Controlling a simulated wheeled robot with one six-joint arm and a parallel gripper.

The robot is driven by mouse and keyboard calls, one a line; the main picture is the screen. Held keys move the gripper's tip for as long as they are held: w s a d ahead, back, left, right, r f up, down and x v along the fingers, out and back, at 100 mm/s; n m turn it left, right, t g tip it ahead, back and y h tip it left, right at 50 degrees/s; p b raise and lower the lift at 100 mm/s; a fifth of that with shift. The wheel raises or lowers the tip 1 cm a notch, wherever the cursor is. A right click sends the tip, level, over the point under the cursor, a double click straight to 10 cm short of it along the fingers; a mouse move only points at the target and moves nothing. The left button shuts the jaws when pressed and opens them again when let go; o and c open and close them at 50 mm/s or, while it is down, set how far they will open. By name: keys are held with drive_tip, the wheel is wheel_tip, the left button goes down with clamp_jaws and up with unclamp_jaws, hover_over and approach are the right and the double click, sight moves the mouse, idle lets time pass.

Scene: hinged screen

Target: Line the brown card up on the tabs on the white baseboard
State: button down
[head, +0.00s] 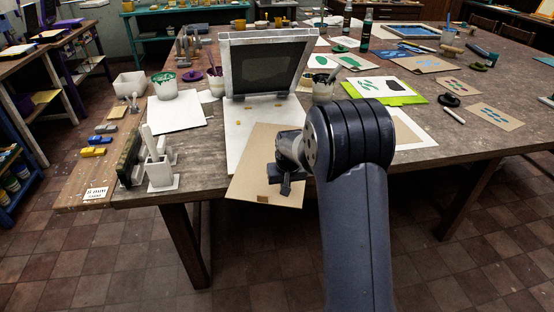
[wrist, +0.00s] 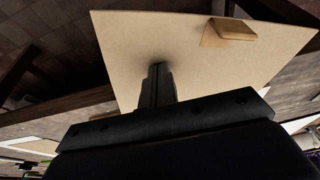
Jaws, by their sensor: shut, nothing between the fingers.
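The brown card (head: 258,160) lies askew over the near part of the white baseboard (head: 238,138), and its near end overhangs the table's front edge. A darker brown tab (head: 274,198) is on its near edge; it also shows in the wrist view (wrist: 228,32). Small tan tabs (head: 238,122) sit on the baseboard below the hinged screen (head: 266,65), which is raised. My gripper (head: 285,188) is shut and empty over the card's near right part. In the wrist view its fingertips (wrist: 157,72) meet or nearly meet the card's face; I cannot tell if they touch.
Left of the baseboard are a white sheet (head: 177,112), a green paint pot (head: 164,85) and a white holder (head: 161,172). A dark-filled pot (head: 323,88) stands right of the screen. A green clipboard (head: 405,97) and prints lie farther right. Open floor lies in front.

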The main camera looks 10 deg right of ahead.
drive_tip(key=shift+w+p, duration=1.35)
drive_tip(key=shift+w, duration=3.4)
drive_tip(key=shift+s+b, duration=0.35)
drive_tip(key=shift+s, duration=0.15)
drive_tip(key=shift+r+p, duration=2.05)
drive_tip(key=shift+r, duration=1.5)
drive_tip(key=shift+f, duration=0.1)
drive_tip(key=shift+f+b, duration=1.95)
drive_tip(key=shift+f, duration=1.4)
